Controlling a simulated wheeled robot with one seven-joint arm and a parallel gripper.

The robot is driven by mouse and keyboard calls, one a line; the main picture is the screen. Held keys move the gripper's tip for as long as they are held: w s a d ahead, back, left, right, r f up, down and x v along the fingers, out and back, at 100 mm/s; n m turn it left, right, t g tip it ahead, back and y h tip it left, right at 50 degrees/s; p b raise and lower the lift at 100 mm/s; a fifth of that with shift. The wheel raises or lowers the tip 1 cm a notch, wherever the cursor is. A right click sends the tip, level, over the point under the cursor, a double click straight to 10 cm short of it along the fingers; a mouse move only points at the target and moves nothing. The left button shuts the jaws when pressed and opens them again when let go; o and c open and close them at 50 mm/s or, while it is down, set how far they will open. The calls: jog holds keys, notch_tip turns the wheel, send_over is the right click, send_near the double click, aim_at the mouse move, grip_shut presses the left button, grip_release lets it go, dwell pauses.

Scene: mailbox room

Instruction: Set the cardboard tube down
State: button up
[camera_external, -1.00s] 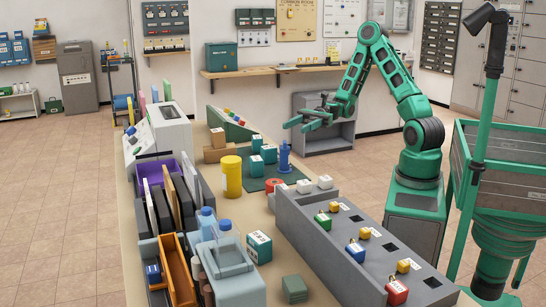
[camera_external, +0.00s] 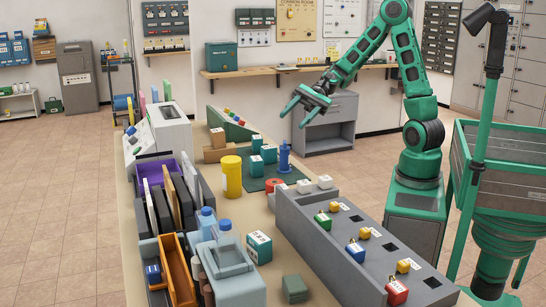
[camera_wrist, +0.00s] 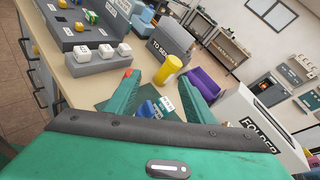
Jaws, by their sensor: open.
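A yellow cylinder (camera_external: 232,177) with a pale label stands upright on the table; it is the only thing I see that resembles a cardboard tube, and I cannot tell for sure that it is one. It also shows in the wrist view (camera_wrist: 168,71), between and beyond the fingers. My gripper (camera_external: 294,113) is open and empty, up in the air past the table's right side, with its fingers slanting down to the left. Its green fingers (camera_wrist: 179,76) are spread wide in the wrist view. It touches nothing.
Folders (camera_external: 165,205) and bins line the left. Some tabletop near the cylinder is bare.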

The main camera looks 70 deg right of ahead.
jog(key=s+a+f+n+t+h, duration=0.15)
jog(key=a+f+n+h, duration=0.25)
jog(key=n+h, duration=0.55)
jog(key=d+r+n+t, duration=0.3)
jog(key=r+n+t, duration=0.2)
jog(key=r+n, duration=0.5)
send_near(282, 147)
jog(key=w+a, duration=0.1)
jog(key=shift+n+h, duration=0.25)
jog(key=shift+n, duration=0.1)
jog(key=shift+f+x, duration=0.25)
jog(key=shift+x, duration=5.65)
jog(key=shift+s+d, duration=0.15)
jog(key=c, duration=1.1)
jog(key=shift+o, duration=0.2)
